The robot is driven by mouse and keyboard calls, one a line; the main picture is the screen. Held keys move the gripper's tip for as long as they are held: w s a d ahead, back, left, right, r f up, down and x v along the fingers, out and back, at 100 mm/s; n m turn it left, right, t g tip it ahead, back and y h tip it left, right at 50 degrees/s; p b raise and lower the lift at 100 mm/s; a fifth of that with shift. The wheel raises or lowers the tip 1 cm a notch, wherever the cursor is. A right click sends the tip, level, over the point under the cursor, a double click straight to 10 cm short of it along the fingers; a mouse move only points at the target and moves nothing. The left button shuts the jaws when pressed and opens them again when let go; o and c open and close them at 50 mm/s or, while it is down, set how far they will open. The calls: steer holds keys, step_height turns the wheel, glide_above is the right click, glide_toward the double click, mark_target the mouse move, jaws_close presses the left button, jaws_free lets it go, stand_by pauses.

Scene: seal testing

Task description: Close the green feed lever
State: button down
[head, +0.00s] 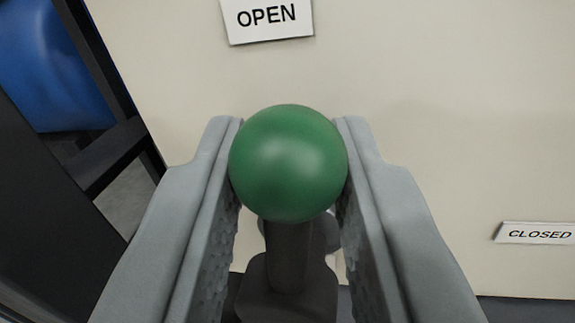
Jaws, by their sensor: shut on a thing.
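The green feed lever ends in a round green ball knob (288,163) in the middle of the head view. A dark lever shaft (288,255) shows below the knob, running down to a dark block. My gripper (289,155) is shut on the knob, with one grey finger touching it on each side. The knob sits below the white OPEN label (267,18). The CLOSED label (538,233) is at the right edge, lower down and well apart from the knob. The lever's pivot is not clearly visible.
A cream panel (430,110) stands behind the knob, and its face between the two labels is clear. A dark frame (105,160) and a blue rounded object (50,70) are at the left.

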steer(key=d+f+m, duration=0.1)
steer(key=m, duration=0.2)
steer(key=d+m+h, duration=0.1)
steer(key=m, duration=0.2)
steer(key=s+d+f+m+t, duration=0.1)
steer(key=d+m, duration=0.1)
steer(key=m, duration=0.1)
steer(key=shift+f+m+h, duration=0.3)
steer(key=shift+m, duration=0.1)
steer(key=f+m, duration=0.1)
steer(key=m, duration=0.1)
steer(key=d+m+h, duration=0.1)
steer(key=m, duration=0.1)
steer(key=shift+s+f, duration=0.2)
steer(key=shift+f, duration=0.2)
steer(key=shift+d+f+m+h, duration=0.1)
steer(key=shift+f+m+h, duration=0.35)
steer(key=shift+m, duration=0.75)
steer(key=shift+d+f+m+h, duration=0.1)
steer(key=shift+f+m+h, duration=0.15)
steer(key=shift+f+m, duration=0.65)
steer(key=shift+r+m, duration=0.25)
steer(key=shift+m, duration=0.15)
steer(key=c, duration=1.6)
jaws_free()
steer(key=shift+o, duration=0.2)
steer(key=shift+s, duration=0.15)
steer(key=v, duration=1.7)
steer(key=shift+f, duration=0.15)
steer(key=shift+s+a, duration=0.1)
